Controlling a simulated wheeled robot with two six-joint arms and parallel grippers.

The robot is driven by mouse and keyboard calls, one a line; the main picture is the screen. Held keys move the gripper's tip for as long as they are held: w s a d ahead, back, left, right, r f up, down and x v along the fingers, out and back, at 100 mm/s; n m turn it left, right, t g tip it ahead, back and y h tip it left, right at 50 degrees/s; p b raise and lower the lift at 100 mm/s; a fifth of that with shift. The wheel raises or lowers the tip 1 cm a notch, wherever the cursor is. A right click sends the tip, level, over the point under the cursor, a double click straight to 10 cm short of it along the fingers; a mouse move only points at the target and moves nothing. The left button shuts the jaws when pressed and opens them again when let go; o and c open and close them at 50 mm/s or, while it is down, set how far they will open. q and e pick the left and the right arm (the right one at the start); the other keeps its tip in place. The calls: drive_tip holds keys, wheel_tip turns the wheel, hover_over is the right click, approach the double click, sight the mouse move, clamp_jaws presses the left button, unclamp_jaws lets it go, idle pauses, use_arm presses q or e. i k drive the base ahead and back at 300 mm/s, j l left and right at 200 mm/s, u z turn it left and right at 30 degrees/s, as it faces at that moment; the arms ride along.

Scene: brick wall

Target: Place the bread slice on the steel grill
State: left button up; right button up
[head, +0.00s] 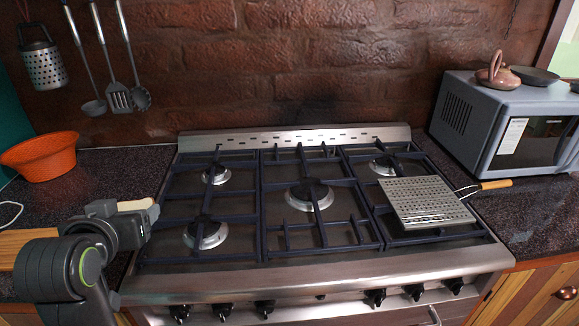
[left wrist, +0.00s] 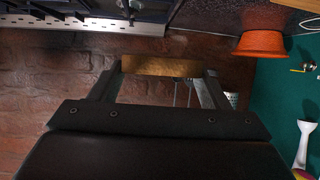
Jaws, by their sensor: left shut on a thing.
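The bread slice (head: 135,205) shows as a pale cream strip at the tip of my left gripper (head: 146,214), at the left front of the stove. In the left wrist view the slice (left wrist: 160,66) is a brown band spanning the gap between the two fingers of my left gripper (left wrist: 160,74), which is shut on it. The steel grill (head: 425,200) is a flat perforated plate with a wooden handle. It lies on the right burner grates, well to the right of my left gripper. My right gripper is not in view.
The stove (head: 322,283) has dark raised grates and several burners between my left gripper and the grill. A microwave (head: 505,115) with a kettle (head: 497,74) on top stands at the right. An orange basket (head: 42,157) sits at the left. Utensils hang on the brick wall.

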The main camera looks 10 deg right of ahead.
sight(425, 197)
drive_tip(key=l+z, duration=0.2)
drive_tip(key=z, duration=0.15)
drive_tip(key=l+z, duration=0.2)
drive_tip(key=z, duration=0.15)
drive_tip(key=l+z, duration=0.2)
drive_tip(key=z, duration=0.15)
drive_tip(key=k, duration=0.05)
